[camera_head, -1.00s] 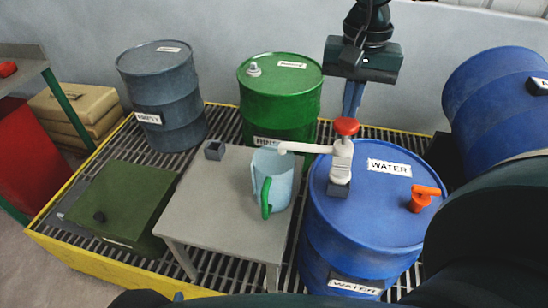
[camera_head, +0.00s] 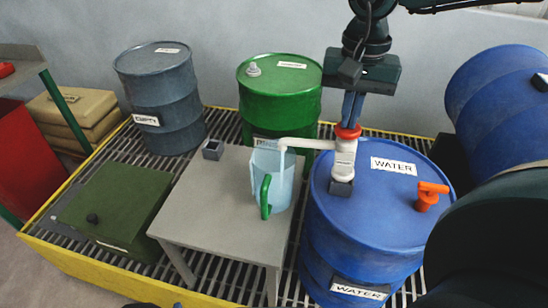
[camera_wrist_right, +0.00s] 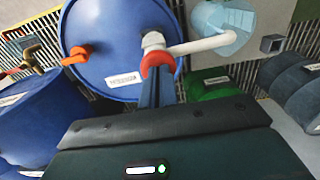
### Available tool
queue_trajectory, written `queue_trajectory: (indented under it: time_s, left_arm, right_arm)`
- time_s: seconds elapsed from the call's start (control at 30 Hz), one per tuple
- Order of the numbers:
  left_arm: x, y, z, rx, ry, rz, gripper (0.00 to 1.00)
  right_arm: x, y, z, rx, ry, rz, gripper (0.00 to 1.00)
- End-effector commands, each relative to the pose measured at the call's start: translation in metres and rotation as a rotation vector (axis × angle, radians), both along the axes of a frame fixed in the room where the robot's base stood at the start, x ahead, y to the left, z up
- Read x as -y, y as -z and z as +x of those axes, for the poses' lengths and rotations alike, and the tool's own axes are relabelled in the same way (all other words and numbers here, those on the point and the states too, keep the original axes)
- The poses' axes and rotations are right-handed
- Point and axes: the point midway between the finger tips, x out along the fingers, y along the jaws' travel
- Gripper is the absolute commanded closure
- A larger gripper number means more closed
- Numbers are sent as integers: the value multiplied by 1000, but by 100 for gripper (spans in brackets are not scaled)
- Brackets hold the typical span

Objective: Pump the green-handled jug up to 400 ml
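The pale translucent jug (camera_head: 275,168) with a green handle (camera_head: 265,197) stands upright on a small grey table (camera_head: 205,200). The white pump (camera_head: 344,160) rises from the blue WATER drum (camera_head: 365,215), and its spout (camera_head: 308,143) ends over the jug's mouth. My right gripper (camera_head: 350,122) is shut, fingers pointing down with their tips against the red pump knob (camera_head: 348,132). The knob sits low, close to the spout. In the right wrist view, the fingers meet the knob (camera_wrist_right: 157,60). The jug's level marks and water level cannot be read. My left gripper is out of view.
A green drum (camera_head: 280,95) stands behind the table and a grey EMPTY drum (camera_head: 160,100) at back left. An orange tap (camera_head: 430,195) sits on the water drum. Another blue drum (camera_head: 500,95) is at the right. A small grey block (camera_head: 212,149) is on the table.

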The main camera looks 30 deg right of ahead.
Motion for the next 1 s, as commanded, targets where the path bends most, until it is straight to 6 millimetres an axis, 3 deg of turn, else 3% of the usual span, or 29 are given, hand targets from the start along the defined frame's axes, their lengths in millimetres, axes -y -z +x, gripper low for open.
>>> queue_trajectory:
  time_s: [0.07, 0.37, 1.0]
  left_arm:
    - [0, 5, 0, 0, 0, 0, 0]
    - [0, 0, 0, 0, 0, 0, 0]
    - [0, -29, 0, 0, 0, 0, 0]
  right_arm:
    - [-1, 7, 0, -2, 0, 3, 100]
    - [-1, 1, 0, -2, 0, 3, 100]
    - [0, -42, 0, -2, 1, 1, 100]
